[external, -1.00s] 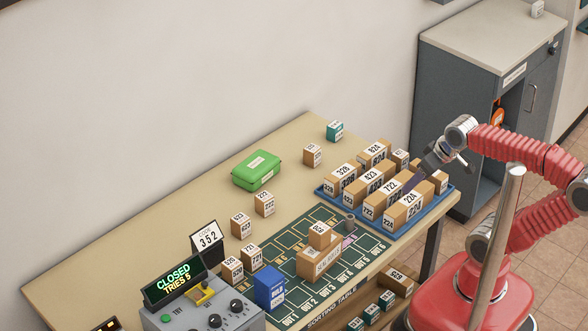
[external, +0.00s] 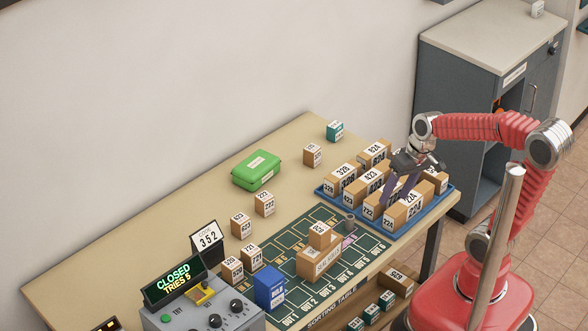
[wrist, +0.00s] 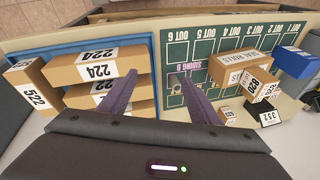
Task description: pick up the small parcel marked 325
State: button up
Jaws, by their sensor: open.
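My gripper (external: 396,194) is open and empty, its purple fingers pointing down over the blue tray (external: 376,232). In the wrist view the fingers (wrist: 158,80) stand apart near the tray's edge, between the 224 parcel and the green mat. I cannot read 325 on any parcel.
The tray holds several larger parcels, including one marked 224 (wrist: 95,71). A small parcel marked 820 (wrist: 257,83) sits on a brown box (external: 318,261) on the green mat (external: 287,279).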

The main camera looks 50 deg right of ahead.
jog(key=w+a+f+m+y, duration=0.1)
jog(key=w+a+m+y, duration=0.15)
jog(key=w, duration=0.25)
jog(key=w+a+f+m+y, duration=0.1)
jog(key=w+a+f+m, duration=0.15)
jog(key=w, duration=0.35)
jog(key=m+t+h, duration=0.4)
jog(key=m+t, duration=0.7)
jog(key=m, duration=1.6)
send_over(309, 146)
jog(key=shift+a+f, duration=0.15)
jog(key=shift+f, duration=0.25)
jog(key=shift+f, duration=1.75)
